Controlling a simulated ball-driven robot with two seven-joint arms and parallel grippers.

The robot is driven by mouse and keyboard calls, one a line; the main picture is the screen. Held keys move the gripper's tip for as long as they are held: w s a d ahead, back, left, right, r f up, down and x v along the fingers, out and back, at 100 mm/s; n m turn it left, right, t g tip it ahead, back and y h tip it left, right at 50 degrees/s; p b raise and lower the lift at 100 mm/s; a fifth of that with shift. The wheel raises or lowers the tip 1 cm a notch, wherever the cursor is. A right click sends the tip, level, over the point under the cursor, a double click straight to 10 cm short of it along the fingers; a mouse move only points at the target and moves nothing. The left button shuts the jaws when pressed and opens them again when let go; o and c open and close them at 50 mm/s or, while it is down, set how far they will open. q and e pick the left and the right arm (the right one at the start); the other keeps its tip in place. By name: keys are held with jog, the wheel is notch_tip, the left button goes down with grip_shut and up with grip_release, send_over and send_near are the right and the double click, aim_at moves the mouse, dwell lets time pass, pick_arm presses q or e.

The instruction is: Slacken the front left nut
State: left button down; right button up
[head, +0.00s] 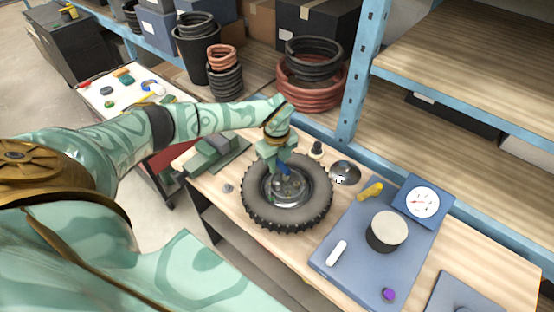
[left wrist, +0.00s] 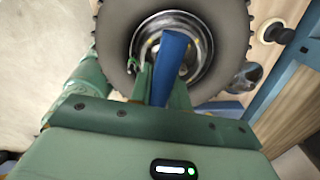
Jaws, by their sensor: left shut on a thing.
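The wheel (head: 254,208), with a black knobbed tyre, lies flat on the wooden bench. Its silver hub (head: 290,188) has small nuts that are too small to tell apart; the front left one cannot be singled out. My left gripper (head: 277,158) is over the hub, pointing down, shut on a blue tool (head: 284,169). In the left wrist view the blue tool (left wrist: 172,60) stands between the fingers and reaches over the rim (left wrist: 203,50). Its lower end is hidden, so contact with a nut cannot be told. My right gripper is not in view.
A metal bowl (head: 345,172) and a black knob-like piece (head: 317,150) stand close behind the wheel. A blue shelf post (head: 360,85) rises behind.

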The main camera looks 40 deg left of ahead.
pick_arm(q)
jog(key=shift+n+p, duration=0.35)
jog(key=shift+n, duration=0.65)
jog(key=shift+r+n+p, duration=0.15)
jog(key=shift+n+p, duration=0.4)
jog(key=shift+n, duration=0.95)
jog(key=shift+p, duration=0.55)
